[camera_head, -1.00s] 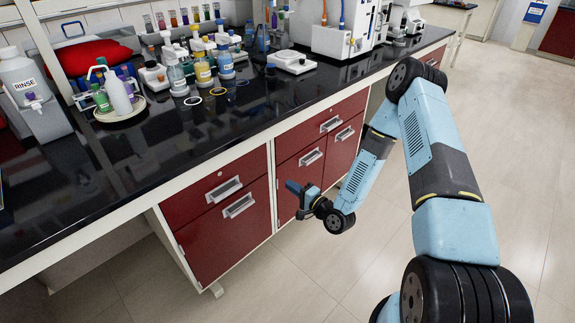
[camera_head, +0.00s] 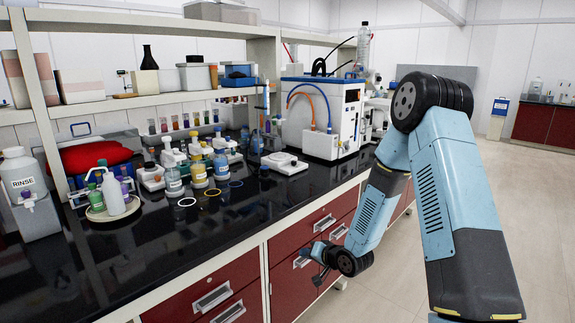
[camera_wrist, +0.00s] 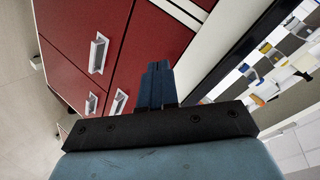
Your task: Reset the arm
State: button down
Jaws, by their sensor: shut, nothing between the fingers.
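My gripper (camera_head: 312,264) hangs at the end of my folded blue arm, in front of the red drawers and below the edge of the black bench. In the wrist view my gripper (camera_wrist: 155,85) shows its two blue fingers pressed together, with nothing between them. The red drawer fronts (camera_wrist: 160,45) with silver handles lie beyond the fingers there.
The black bench top (camera_head: 140,250) carries several bottles, a white rinse bottle (camera_head: 28,190), a red bag (camera_head: 92,155) and a white instrument (camera_head: 318,120). Shelves (camera_head: 200,95) stand behind. Open floor (camera_head: 515,215) lies to the right.

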jog(key=s+d+r+n+h, duration=0.1)
jog(key=s+d+r+h, duration=0.25)
jog(key=r, duration=0.45)
jog(key=s+d+r+g+h, duration=0.1)
jog(key=s+d+r+h, duration=0.1)
jog(key=d+r, duration=0.4)
jog(key=s+d+r+n+h, duration=0.15)
jog(key=d+r, duration=0.25)
jog(key=r, duration=0.5)
jog(key=s+d+r+g, duration=0.1)
jog(key=s+r, duration=0.3)
jog(key=s, duration=0.5)
jog(key=s+d+r+g, duration=0.1)
jog(key=s+r, duration=0.3)
jog(key=s, duration=0.6)
jog(key=s+d+r+g+h, duration=0.1)
jog(key=s+r, duration=0.3)
jog(key=s, duration=0.5)
jog(key=shift+s+d+r, duration=0.15)
jog(key=shift+s+d, duration=0.1)
jog(key=shift+m, duration=0.25)
